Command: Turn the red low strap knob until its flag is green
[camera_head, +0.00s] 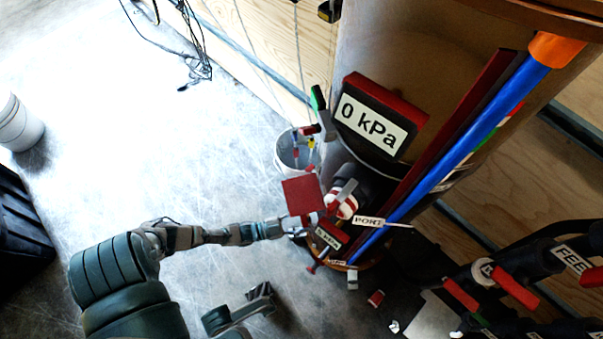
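A square red flag (303,195) stands at the low front of the tall tank, beside the white and red fittings. The low strap knob itself is too small and covered to make out. My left arm reaches in from the lower left, and its gripper (298,226) is at the lower edge of the red flag, close to the fittings. The fingers are small and overlap the fittings, so I cannot tell whether they touch or grip anything. My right gripper does not show clearly.
A gauge sign reading 0 kPa (371,117) and a small green flag (318,98) are above. A blue pipe (462,140) slants along the tank (415,55). A bucket (287,152) stands behind the flag. Red-handled valves (514,288) are lower right.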

